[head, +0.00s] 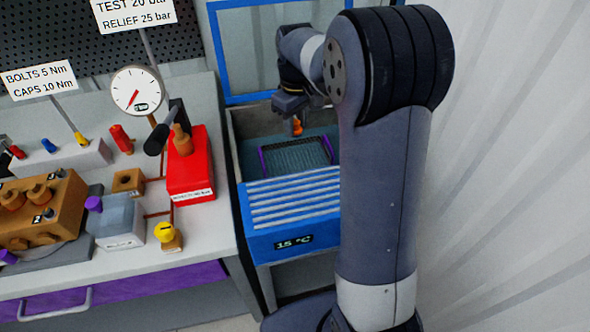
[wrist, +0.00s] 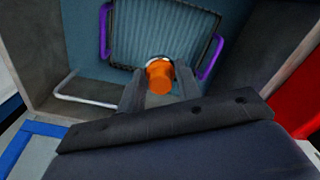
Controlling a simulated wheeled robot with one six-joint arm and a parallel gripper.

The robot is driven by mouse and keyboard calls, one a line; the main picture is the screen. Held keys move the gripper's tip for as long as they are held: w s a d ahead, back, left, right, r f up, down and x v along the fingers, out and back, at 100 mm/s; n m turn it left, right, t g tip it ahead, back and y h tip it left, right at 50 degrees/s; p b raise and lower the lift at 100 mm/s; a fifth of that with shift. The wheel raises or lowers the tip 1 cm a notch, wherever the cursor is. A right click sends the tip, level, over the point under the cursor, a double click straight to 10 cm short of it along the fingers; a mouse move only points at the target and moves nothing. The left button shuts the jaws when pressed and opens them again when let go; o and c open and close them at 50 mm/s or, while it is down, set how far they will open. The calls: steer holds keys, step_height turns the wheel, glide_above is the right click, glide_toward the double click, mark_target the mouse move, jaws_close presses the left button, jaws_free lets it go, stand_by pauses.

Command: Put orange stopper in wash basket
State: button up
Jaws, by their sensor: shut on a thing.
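The orange stopper (wrist: 160,78) is held between the fingers of my gripper (wrist: 158,90). In the head view, the stopper (head: 297,128) hangs below my gripper (head: 296,118), above the wash basket. The wash basket (head: 263,160) is a dark mesh tray with purple handles inside the washer tub. In the wrist view, the basket (wrist: 125,38) lies beyond the fingertips, and the stopper overlaps its near edge. The stopper appears apart from the basket floor. My fingers hide part of the stopper's sides.
The washer tub (head: 236,125) has grey walls and a blue front panel (head: 290,240). Its blue-framed lid (head: 232,50) stands open behind. A wire handle (wrist: 85,98) shows inside the tub. The bench at left holds a red pump unit (head: 190,175) and a gauge (head: 137,91).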

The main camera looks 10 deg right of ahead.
steer(key=b, duration=0.2)
glide_above(296, 169)
step_height(296, 169, down, 4)
steer(key=shift+f, duration=0.15)
step_height(296, 169, down, 10)
steer(key=shift+f+b, duration=0.1)
steer(key=shift+b, duration=0.4)
steer(key=o, duration=1.1)
steer(key=shift+c, duration=0.2)
step_height(296, 169, up, 12)
steer(key=shift+r+p, duration=0.1)
steer(key=shift+p, duration=0.55)
